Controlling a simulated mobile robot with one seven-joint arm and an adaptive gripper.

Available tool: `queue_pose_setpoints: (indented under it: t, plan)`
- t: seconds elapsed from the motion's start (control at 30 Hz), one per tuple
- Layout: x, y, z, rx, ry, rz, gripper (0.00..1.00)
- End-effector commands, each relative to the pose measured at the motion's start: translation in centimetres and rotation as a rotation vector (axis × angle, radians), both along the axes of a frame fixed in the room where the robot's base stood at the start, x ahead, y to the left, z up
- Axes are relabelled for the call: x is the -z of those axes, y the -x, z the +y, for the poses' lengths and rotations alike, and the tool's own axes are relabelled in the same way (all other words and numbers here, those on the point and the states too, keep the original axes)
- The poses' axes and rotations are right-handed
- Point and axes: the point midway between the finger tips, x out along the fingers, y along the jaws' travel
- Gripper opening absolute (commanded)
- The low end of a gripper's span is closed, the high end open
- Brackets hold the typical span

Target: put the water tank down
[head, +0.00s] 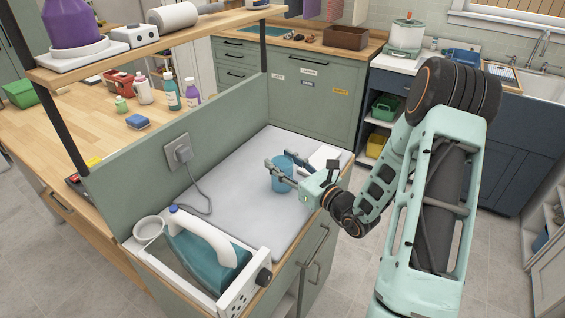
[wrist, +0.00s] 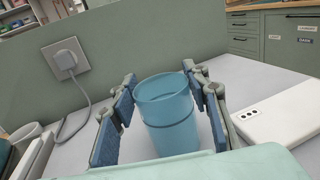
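A blue cup-shaped tank (head: 282,174) stands upright, apparently on the pale grey surface (head: 232,200); its base is hard to make out. It also shows in the wrist view (wrist: 167,115), open at the top. My gripper (head: 276,168) reaches around it from the right. In the wrist view my gripper's two blue-padded fingers (wrist: 160,90) are on either side of the tank. Narrow gaps show between the pads and its lower wall; contact near the rim cannot be ruled out. The gripper's own body hides the lowest part of the tank.
A teal iron (head: 203,258) sits in a white holder at the near left. A wall plug (head: 180,153) has a cord onto the surface. A white flat device (wrist: 278,118) lies right of the tank. A green panel (head: 130,165) borders the left side. Grey surface beside the cord is clear.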

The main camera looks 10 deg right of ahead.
Motion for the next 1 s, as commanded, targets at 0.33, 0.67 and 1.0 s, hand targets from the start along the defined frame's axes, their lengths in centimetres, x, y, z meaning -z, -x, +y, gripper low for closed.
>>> queue_pose_setpoints:
  t: [0.33,0.67,1.0]
  plan:
    - [0.0,0.0,0.0,0.0,0.0,0.001,0.6]
    - [-0.1,2.0,-1.2,0.004,0.002,0.004,0.6]
    - [-0.2,8.4,-4.5,0.004,0.001,0.003,0.6]
